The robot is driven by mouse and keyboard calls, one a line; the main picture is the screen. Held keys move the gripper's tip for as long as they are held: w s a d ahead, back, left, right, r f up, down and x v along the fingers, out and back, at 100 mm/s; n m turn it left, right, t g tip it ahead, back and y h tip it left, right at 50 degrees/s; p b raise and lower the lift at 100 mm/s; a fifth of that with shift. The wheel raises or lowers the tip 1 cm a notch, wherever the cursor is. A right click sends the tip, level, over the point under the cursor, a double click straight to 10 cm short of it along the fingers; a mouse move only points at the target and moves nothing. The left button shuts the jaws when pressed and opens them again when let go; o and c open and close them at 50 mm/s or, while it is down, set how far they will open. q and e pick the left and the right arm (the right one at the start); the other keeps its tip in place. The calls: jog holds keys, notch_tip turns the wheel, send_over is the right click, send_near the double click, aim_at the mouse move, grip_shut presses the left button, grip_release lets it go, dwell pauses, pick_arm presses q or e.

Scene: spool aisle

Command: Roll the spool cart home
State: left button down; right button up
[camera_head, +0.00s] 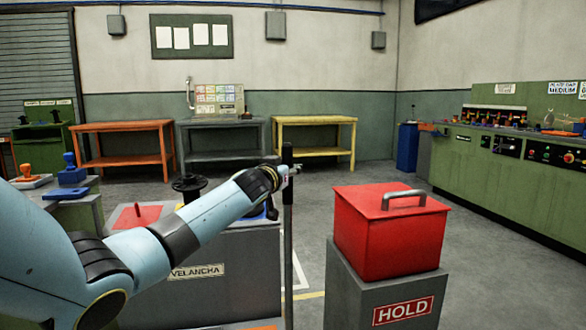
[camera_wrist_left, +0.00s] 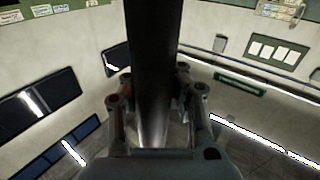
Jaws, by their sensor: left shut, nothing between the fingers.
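My left gripper (camera_head: 284,172) is at the end of the blue-grey arm, right beside the upper part of a dark upright post (camera_head: 287,235) in the head view. It is shut with nothing held. In the left wrist view a dark bar (camera_wrist_left: 152,60) runs down the middle and covers the fingertips. A black spool-like piece (camera_head: 189,184) shows behind my left arm, above a grey block labelled VELANCHA (camera_head: 245,275). My arm hides part of this block, and I cannot tell whether it is the spool cart. My right gripper is not in view.
A red box with a metal handle (camera_head: 385,240) sits on a grey HOLD pedestal (camera_head: 350,300) at the right. A red plate (camera_head: 137,215) lies on the left. Orange (camera_head: 122,127), grey and yellow (camera_head: 313,121) tables line the back wall. Floor (camera_head: 310,185) is clear before them.

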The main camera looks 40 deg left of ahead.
pick_arm(q)
jog(key=c, duration=1)
grip_release()
jog(key=shift+s+a+f, duration=0.3)
jog(key=shift+s+a, duration=0.15)
jog(key=shift+a, duration=0.25)
jog(key=shift+c, duration=0.2)
jog(key=shift+d+r, duration=0.1)
jog(key=shift+s, duration=0.1)
jog(key=v, duration=1.2)
